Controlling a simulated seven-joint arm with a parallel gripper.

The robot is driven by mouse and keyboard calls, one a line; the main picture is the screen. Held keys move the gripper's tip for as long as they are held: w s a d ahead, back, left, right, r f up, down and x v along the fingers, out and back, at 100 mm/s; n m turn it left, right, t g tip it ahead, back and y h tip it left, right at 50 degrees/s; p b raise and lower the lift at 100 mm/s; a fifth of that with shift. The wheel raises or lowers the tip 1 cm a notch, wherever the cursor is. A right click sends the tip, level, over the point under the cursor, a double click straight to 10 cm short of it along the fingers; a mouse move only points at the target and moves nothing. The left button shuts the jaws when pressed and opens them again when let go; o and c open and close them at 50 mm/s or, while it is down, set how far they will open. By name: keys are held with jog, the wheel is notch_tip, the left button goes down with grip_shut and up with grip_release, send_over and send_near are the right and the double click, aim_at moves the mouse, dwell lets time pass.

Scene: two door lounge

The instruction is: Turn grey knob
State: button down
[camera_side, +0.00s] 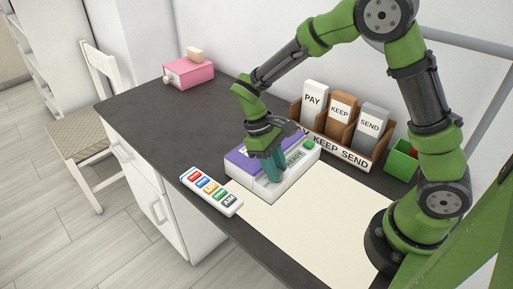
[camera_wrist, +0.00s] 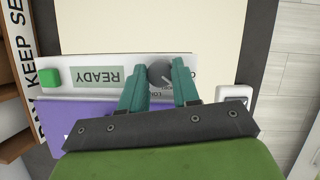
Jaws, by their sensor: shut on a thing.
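The grey knob (camera_wrist: 160,74) is round, with a pale pointer line, and sits on the white front panel of a device (camera_side: 239,179) with a purple top. In the wrist view it lies between the two teal fingers of my gripper (camera_wrist: 160,82), which is shut on it. In the side view my gripper (camera_side: 273,170) reaches down onto the device and hides the knob. A display reading READY (camera_wrist: 98,77) and a green button (camera_wrist: 50,77) are on the same panel. The lettering around the knob is partly covered by the fingers.
A wooden holder (camera_side: 338,146) labelled KEEP SEND, with PAY, KEEP and SEND blocks, stands behind the device. A green box (camera_side: 402,160) is to its right. A white remote (camera_side: 211,192) with coloured keys lies at left. A cream mat (camera_side: 300,222) is in front; a pink box (camera_side: 188,74) is at back.

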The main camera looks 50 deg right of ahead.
jog(key=shift+d+m+y, duration=0.1)
jog(key=shift+m+y, duration=0.8)
jog(key=shift+m, duration=1.4)
jog(key=c, duration=1.1)
grip_release()
jog(key=v, duration=1.7)
jog(key=shift+s, duration=0.15)
jog(key=shift+d, duration=0.1)
